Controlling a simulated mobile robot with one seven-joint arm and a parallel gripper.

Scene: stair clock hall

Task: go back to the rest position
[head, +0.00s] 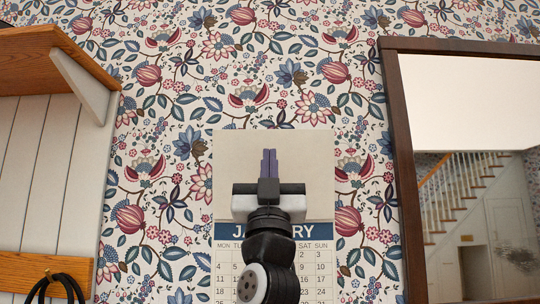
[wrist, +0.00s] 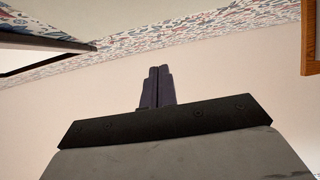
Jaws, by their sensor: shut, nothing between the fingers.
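My gripper (head: 269,163) points upward in the middle of the head view, in front of a wall calendar (head: 229,145). Its two purple-grey fingers are together with nothing between them. My arm and gripper hide part of the calendar's heading and date grid. In the wrist view my gripper (wrist: 158,72) also shows shut and empty, against a plain pale ceiling. I cannot tell how far the gripper is from the calendar.
Flowered wallpaper (head: 160,140) covers the wall. A wooden shelf (head: 50,55) with a white bracket and a rail (head: 40,267) with a dark looped thing are at left. A dark-framed mirror (head: 400,170) at right reflects a staircase. The space around the gripper looks clear.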

